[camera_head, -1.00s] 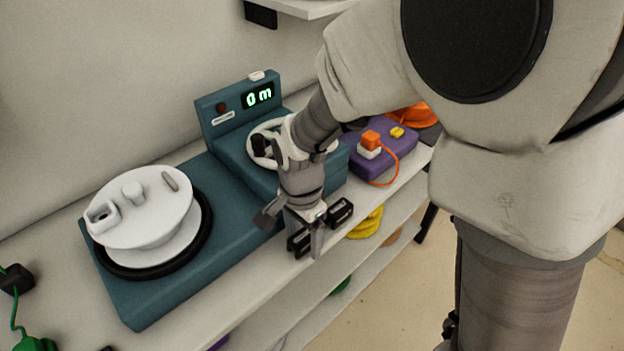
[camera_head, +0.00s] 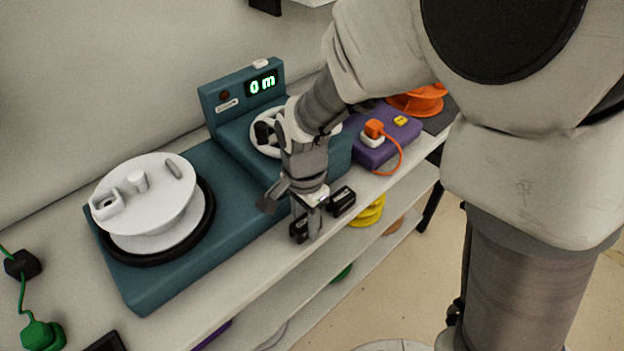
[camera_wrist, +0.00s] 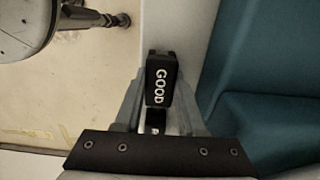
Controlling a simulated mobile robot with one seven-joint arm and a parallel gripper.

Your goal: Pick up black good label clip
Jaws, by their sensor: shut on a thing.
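A black clip (camera_head: 299,229) is at the front edge of the white counter (camera_head: 258,262), partly hidden by a finger. In the wrist view the black clip (camera_wrist: 161,82) shows the white word GOOD and sits between the fingertips. My gripper (camera_head: 308,226) points down and is shut on it. I cannot tell whether the clip touches the counter. A second black clip (camera_head: 342,200) stands to the right of my gripper. In the wrist view this second clip (camera_wrist: 155,121) is mostly hidden, with part of a letter showing.
A teal machine (camera_head: 235,225) with a white reel (camera_head: 145,205) and a "0 m" display (camera_head: 262,84) lies behind my gripper. A purple box (camera_head: 375,150) with orange and yellow parts stands at right. Shelves and open floor lie below the counter's front edge.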

